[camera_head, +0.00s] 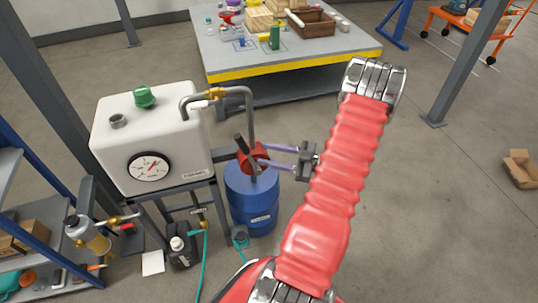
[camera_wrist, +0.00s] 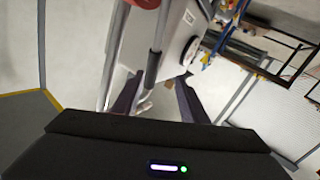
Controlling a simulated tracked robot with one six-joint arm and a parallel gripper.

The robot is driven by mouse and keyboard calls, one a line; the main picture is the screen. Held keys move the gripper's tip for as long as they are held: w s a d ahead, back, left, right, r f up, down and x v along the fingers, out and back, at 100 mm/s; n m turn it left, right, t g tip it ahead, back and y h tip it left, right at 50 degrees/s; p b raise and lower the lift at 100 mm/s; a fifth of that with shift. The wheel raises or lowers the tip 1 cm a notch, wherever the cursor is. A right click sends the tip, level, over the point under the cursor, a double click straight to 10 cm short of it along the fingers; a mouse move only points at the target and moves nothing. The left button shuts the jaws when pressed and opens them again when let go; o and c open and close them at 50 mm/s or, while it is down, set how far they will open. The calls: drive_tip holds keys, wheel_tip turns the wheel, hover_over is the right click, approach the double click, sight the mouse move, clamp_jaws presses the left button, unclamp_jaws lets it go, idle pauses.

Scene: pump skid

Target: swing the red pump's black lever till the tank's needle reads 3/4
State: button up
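The white tank (camera_head: 170,130) stands at the left of the head view with a round gauge (camera_head: 149,167) on its front. Its red needle seems to point up and right, but the scale is too small to read. The red pump (camera_head: 257,157) sits on a blue drum (camera_head: 252,200) right of the tank. Its dark lever (camera_head: 241,144) tilts up and left. My gripper (camera_head: 268,155) reaches the pump from the right, its purple fingers apart. In the wrist view, a rod with a dark end, apparently the lever (camera_wrist: 153,64), shows between the spread fingers; contact cannot be told.
A bent grey pipe (camera_head: 251,110) runs from the tank top down behind the pump. A black can (camera_head: 182,247) and green hose stand below. A workbench (camera_head: 290,68) with a yellow edge is behind. Floor to the right is mostly clear, with a cardboard box (camera_head: 521,168).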

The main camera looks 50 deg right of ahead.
drive_tip(key=w+d+f+m+g+h, duration=0.3)
drive_tip(key=d+m+g+h, duration=0.4)
drive_tip(key=d+h, duration=0.45)
drive_tip(key=w+a+r+m+g+h, duration=0.1)
drive_tip(key=w+a+r+g, duration=0.15)
drive_tip(key=a+r, duration=0.55)
drive_tip(key=w+a+r+g+h, duration=0.1)
drive_tip(key=w+a+r, duration=0.2)
drive_tip(key=a+r, duration=0.45)
drive_tip(key=s+a+r+y, duration=0.25)
drive_tip(key=a+r, duration=0.55)
drive_tip(key=a, duration=0.6)
drive_tip(key=s+a+r+y, duration=0.1)
drive_tip(key=s+a, duration=0.4)
drive_tip(key=a, duration=0.4)
drive_tip(key=s+a+r+y, duration=0.2)
drive_tip(key=s+a, duration=0.3)
drive_tip(key=a, duration=0.4)
drive_tip(key=shift+s+a+n+y, duration=0.15)
drive_tip(key=shift+s+n+y, duration=0.15)
drive_tip(key=shift+s, duration=0.05)
